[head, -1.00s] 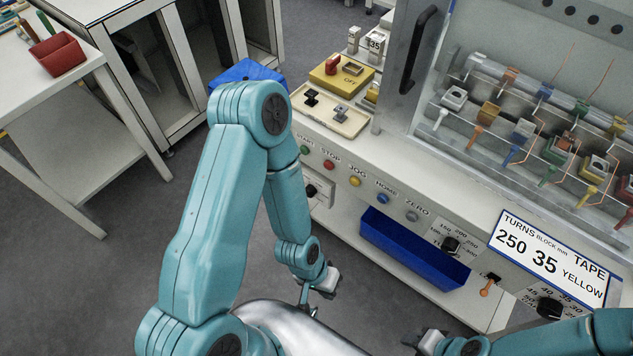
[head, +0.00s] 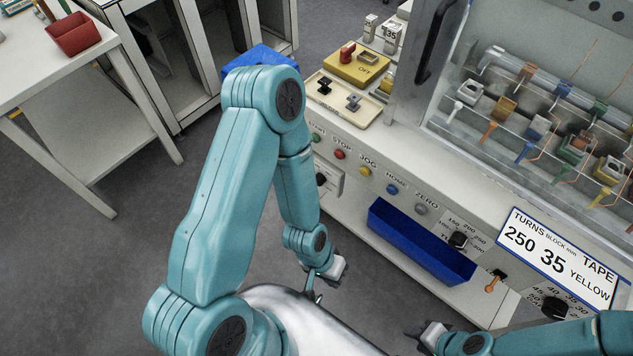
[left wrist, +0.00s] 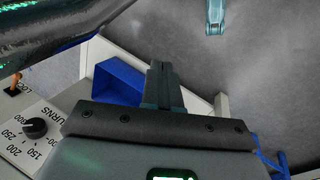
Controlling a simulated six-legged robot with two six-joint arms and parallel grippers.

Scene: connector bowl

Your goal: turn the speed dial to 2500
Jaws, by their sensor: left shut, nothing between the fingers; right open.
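A black dial (head: 321,180) sits on a white plate at the left of the machine's front panel, below the green START button; its markings are too small to read, and my left arm partly covers the plate. A TURNS dial (head: 458,239) is further right, marked around 150 to 300. My left gripper (head: 314,288) hangs low in front of the panel, apart from both dials. In the left wrist view its fingers (left wrist: 163,88) are shut and empty, with the TURNS dial (left wrist: 35,128) at the left. My right gripper (head: 426,332) is open at the bottom edge, touching no dial.
A blue bin (head: 422,243) lies under the panel and also shows in the left wrist view (left wrist: 118,82). An orange-handled lever (head: 493,283), another dial (head: 555,308) and a sign reading 250, 35, YELLOW (head: 558,258) are at the right. Open floor lies left of my arm.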

